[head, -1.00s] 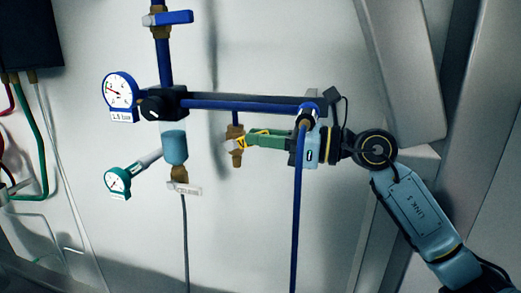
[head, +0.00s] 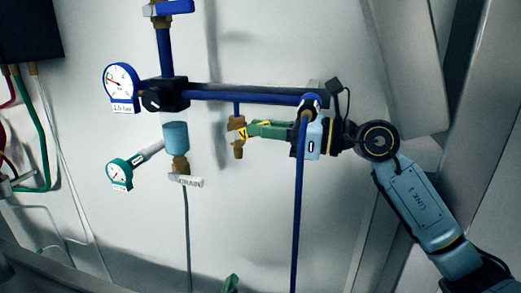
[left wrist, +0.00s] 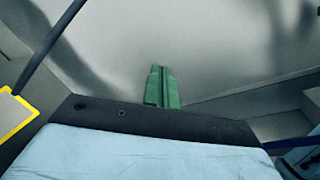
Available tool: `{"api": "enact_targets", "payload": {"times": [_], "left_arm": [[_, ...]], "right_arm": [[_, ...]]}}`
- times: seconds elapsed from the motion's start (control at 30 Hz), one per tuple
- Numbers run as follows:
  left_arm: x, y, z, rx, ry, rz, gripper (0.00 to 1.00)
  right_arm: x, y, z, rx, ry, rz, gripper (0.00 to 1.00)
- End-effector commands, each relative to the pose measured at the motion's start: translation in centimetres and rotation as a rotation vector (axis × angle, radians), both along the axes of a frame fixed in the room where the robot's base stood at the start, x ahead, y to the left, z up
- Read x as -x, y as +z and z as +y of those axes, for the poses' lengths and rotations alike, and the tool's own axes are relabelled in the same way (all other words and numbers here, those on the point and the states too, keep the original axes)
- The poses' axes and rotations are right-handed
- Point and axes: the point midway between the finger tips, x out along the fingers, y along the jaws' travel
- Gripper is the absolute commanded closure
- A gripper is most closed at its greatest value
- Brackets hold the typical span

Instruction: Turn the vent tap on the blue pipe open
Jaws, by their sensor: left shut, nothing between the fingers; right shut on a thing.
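The vent tap appears to be the brass valve (head: 237,142) hanging on a short blue pipe (head: 237,108) below the horizontal pipe. A yellow handle (head: 243,134) shows at its front. My right gripper (head: 252,131) reaches in from the right, its green fingers shut on the yellow handle. The fingers partly hide the handle, so its exact angle is hard to tell. My left gripper shows only as a green tip (head: 231,284) at the bottom edge of the head view, well below the tap. In the left wrist view its fingers (left wrist: 162,88) are shut and empty.
A blue-handled tap (head: 168,8), a pressure gauge (head: 122,84), a teal gauge (head: 121,174) and a drain tap (head: 182,170) sit to the left. The lower wall is mostly clear.

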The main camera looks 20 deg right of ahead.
Motion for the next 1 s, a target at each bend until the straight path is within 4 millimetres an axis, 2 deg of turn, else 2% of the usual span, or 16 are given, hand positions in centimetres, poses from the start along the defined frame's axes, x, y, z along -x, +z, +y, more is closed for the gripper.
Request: {"api": "enact_targets", "payload": {"times": [0.03, 0.1, 0.2, 0.33, 0.43, 0.57, 1.0], "left_arm": [[0.0, 4.4, -1.5, -0.021, -0.022, -0.102, 1.00], [0.6, 9.3, -2.8, -0.064, -0.037, -0.228, 1.00], [1.9, 15.0, -4.0, -0.113, -0.045, -0.378, 1.00], [3.4, 19.6, -4.7, -0.154, -0.043, -0.504, 1.00], [4.0, 21.3, -5.0, -0.169, -0.039, -0.549, 1.00], [3.4, 22.0, -5.4, -0.177, -0.037, -0.563, 1.00], [-3.8, 23.8, -9.4, -0.175, -0.037, -0.560, 1.00]], "right_arm": [[0.0, 0.1, 0.0, -0.002, -0.001, -0.001, 1.00], [0.0, 0.1, 0.0, -0.002, -0.001, -0.001, 1.00], [0.0, 0.1, 0.0, -0.002, -0.001, -0.001, 1.00], [0.0, 0.1, -0.1, -0.003, -0.002, -0.002, 1.00], [0.0, 0.1, -0.1, -0.003, -0.002, -0.002, 1.00], [0.0, 0.1, -0.1, -0.003, -0.002, -0.002, 1.00], [0.0, 0.1, 0.0, -0.002, -0.001, -0.002, 1.00]]}}
